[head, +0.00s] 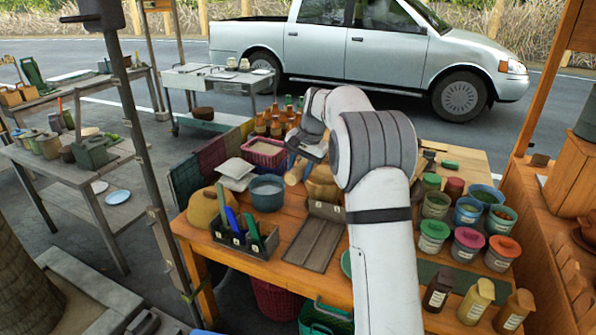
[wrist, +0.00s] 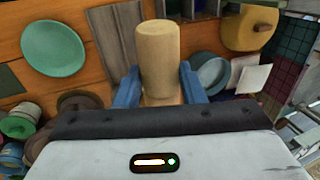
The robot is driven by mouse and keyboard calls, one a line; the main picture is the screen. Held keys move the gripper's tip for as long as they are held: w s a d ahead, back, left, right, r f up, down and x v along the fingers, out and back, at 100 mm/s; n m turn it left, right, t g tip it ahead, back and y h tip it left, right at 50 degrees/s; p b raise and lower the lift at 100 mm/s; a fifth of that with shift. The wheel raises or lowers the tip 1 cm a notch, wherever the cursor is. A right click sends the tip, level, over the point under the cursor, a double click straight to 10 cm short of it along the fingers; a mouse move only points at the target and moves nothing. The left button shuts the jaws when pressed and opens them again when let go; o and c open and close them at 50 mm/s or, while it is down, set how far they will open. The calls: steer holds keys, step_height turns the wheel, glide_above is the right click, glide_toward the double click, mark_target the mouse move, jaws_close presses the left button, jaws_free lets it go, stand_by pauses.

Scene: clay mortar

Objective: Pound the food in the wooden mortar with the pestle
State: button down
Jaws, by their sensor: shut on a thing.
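The pestle (wrist: 158,50) is a pale wooden cylinder with a blunt, rounded end. My gripper (wrist: 158,84) is shut on it with its two blue fingers, in the lower middle of the wrist view. In the head view, my gripper (head: 308,153) is over the far middle of the table, and the pestle (head: 294,173) shows just below it, tilted. A rounded tan wooden thing, apparently the mortar (head: 322,184), stands beside the pestle, partly hidden by my arm. I cannot tell whether the pestle touches it. Its inside and the food are hidden.
A blue bowl (head: 267,193), white napkins (head: 235,172) and a pink basket (head: 264,152) are close on the left. A dark crate (head: 240,238) and a grey board (head: 313,243) lie nearer. Bottles (head: 276,126) stand behind. Several coloured tubs (head: 467,246) crowd the right.

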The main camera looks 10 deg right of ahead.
step_height(320, 180, up, 12)
steer(key=p, duration=0.9)
steer(key=shift+r, duration=0.25)
